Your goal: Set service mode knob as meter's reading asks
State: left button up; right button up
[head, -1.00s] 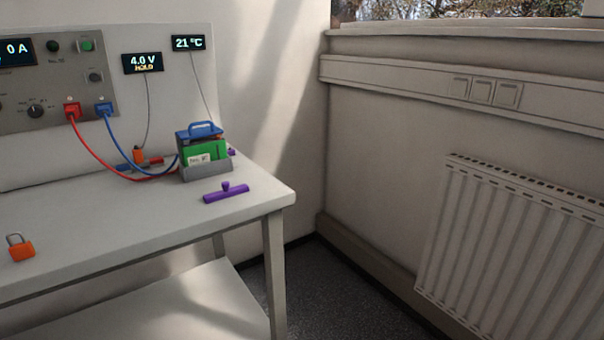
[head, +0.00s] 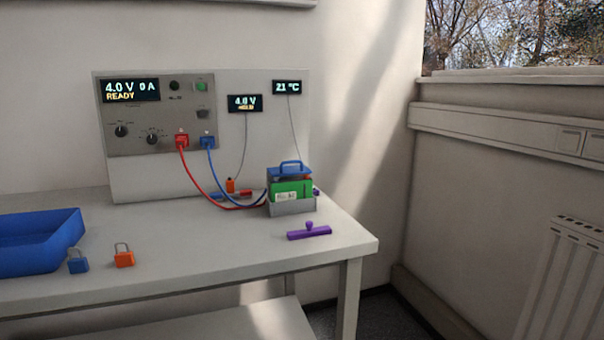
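The grey cycler panel (head: 164,101) stands at the back of the bench in the head view. Its display (head: 130,91) reads 4.0 V, 0 A, READY. Two black knobs sit low on it, a left knob (head: 121,131) and a right knob (head: 152,139); their labels are too small to read. The meter (head: 245,103) to the right reads 4.0 V with HOLD below. A temperature display (head: 287,87) reads 21 °C. A red plug (head: 181,140) and a blue plug (head: 207,141) sit in the panel, with cables to the green battery (head: 291,190). Neither gripper shows.
A blue tray (head: 68,235) is at the bench's left. A blue padlock (head: 78,262) and an orange padlock (head: 124,256) stand near the front. A purple handled bar (head: 309,232) lies before the battery's grey holder (head: 293,207). The bench's middle is clear.

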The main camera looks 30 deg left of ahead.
aim_at(122, 131)
jog(key=u, duration=1.65)
